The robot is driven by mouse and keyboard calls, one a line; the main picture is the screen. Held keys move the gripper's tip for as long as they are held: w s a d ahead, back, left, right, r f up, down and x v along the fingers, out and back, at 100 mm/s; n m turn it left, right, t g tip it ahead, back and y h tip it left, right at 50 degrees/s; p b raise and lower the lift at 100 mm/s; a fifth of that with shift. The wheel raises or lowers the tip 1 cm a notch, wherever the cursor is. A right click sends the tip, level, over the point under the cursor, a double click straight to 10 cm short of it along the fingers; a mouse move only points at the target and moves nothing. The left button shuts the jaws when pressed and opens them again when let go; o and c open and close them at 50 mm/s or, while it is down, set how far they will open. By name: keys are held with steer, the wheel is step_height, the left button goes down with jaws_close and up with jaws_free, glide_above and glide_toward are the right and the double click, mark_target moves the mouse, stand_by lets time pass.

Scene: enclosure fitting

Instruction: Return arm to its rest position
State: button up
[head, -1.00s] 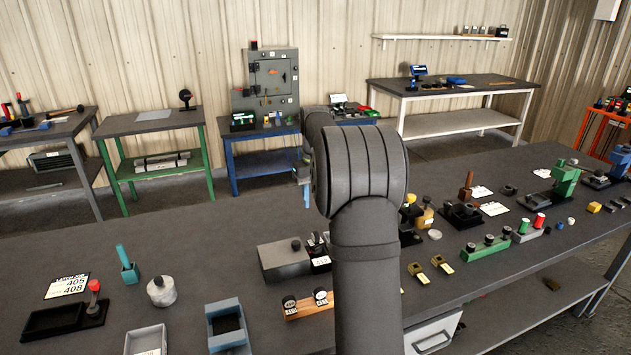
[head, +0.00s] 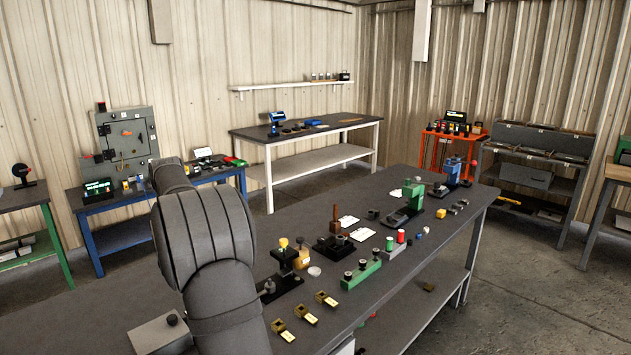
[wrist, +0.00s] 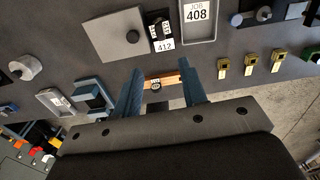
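My arm (head: 215,260) rises from the bottom of the head view, bent over the long dark bench (head: 75,315). Its forearm and gripper are hidden behind the elbow there. In the wrist view my gripper (wrist: 160,66) has its two blue fingers well apart with nothing held. The wooden block with dark round knobs (wrist: 165,79) shows between the fingers, on the bench below and apart from them.
Below the gripper are a grey box (wrist: 112,35), a 408 job tray (wrist: 198,35) and several brass pieces (wrist: 250,65). In the head view, a green block with knobs (head: 361,274) and a green fixture (head: 413,193) stand right of my arm. Floor is open at the right.

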step_height(320, 180, down, 15)
steer(key=shift+f, duration=0.2)
steer(key=shift+r+n, duration=0.1)
steer(key=shift+n, duration=0.9)
